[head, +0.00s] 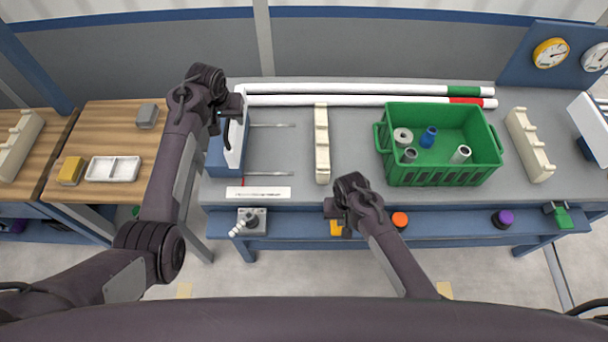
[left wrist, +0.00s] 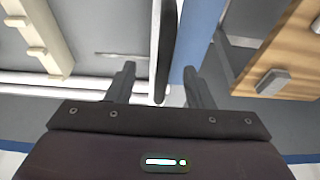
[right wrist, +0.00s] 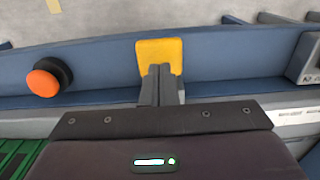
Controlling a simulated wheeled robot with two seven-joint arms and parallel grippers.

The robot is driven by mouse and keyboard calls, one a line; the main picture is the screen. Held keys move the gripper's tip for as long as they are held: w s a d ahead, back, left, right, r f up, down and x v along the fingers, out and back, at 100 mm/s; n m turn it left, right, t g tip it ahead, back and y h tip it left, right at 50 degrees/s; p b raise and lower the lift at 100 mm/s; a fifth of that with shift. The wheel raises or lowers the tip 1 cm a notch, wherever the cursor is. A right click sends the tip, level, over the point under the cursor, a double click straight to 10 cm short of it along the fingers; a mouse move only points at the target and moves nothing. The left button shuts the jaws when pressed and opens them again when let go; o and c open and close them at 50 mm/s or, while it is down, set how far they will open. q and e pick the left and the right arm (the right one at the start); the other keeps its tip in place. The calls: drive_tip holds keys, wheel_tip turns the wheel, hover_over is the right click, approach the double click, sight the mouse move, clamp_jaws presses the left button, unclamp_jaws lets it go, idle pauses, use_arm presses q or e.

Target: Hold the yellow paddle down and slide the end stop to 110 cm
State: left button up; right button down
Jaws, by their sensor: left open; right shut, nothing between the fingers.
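The end stop (head: 216,158) is a blue block with a white upright plate at the left end of the bench, above two thin rods. My left gripper (head: 228,110) is open over it. In the left wrist view, the plate with its dark edge (left wrist: 163,45) stands between the spread fingers (left wrist: 159,72); I cannot tell whether they touch it. The yellow paddle (head: 336,228) is on the bench's front rail, partly hidden by my right gripper (head: 345,218). In the right wrist view, the shut, empty fingers (right wrist: 159,70) overlap the paddle (right wrist: 160,50); contact is unclear.
A white scale strip (head: 258,193) with a red mark lies at the bench front. A cream rack (head: 322,145) stands right of the rods. White pipes (head: 350,88) lie behind. A green crate (head: 440,178) holds fittings. An orange button (head: 399,219) is beside the paddle.

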use_arm(q)
drive_tip(key=shift+v, duration=2.85)
use_arm(e)
wheel_tip(320, 180, up, 10)
use_arm(q)
drive_tip(key=shift+s+f, duration=0.1)
